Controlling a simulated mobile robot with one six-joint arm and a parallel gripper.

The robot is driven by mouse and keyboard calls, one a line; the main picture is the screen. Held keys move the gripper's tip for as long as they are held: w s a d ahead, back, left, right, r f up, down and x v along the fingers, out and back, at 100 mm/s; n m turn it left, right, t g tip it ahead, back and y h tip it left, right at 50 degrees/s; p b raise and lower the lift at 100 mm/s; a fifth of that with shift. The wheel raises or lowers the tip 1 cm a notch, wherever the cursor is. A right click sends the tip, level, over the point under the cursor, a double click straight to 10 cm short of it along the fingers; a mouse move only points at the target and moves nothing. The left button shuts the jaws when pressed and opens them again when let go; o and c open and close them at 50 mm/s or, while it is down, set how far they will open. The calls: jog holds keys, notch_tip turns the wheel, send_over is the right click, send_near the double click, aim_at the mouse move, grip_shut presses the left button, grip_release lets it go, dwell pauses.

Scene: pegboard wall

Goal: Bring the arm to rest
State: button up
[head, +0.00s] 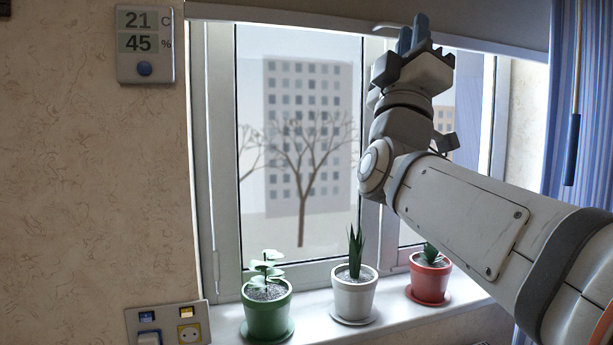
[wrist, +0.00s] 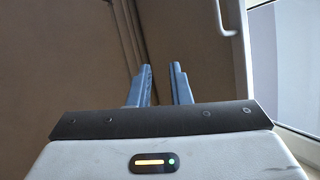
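My arm reaches in from the right in the head view, across the window. My gripper (head: 412,32) points up in front of the lower edge of a grey blind (head: 300,14). In the wrist view my gripper (wrist: 160,70) shows two blue fingers with a gap between them and nothing in the gap. A pale handle (head: 384,28) on the blind's lower bar is just left of the fingers in the head view. The handle also shows in the wrist view (wrist: 227,20), to the right of the fingers and apart from them.
A green pot (head: 267,318), a white pot (head: 352,298) and a red pot (head: 428,282) with plants stand on the windowsill. A blue curtain (head: 590,110) and a hanging wand (head: 572,150) are at the right. A thermometer panel (head: 146,45) and a switch plate (head: 165,325) are on the left wall.

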jog(key=w+a+f+n+g+y+p, duration=0.35)
jog(key=w+f+n+y+p, duration=0.25)
jog(key=w+f+y, duration=0.5)
jog(key=s+f+m+g+y+p, duration=0.2)
jog(key=s+f+g+y+p, duration=0.25)
jog(key=f+g, duration=0.6)
jog(key=s+d+f+m+g+h+p, duration=0.2)
jog(key=s+f+g, duration=0.8)
jog(key=s+f, duration=1)
jog(key=d+f+m+p, duration=0.1)
jog(key=d+m+p, duration=0.1)
jog(key=m+p, duration=0.2)
jog(key=shift+s+m+p, duration=0.2)
jog(key=shift+m+p, duration=0.1)
jog(key=shift+m, duration=0.1)
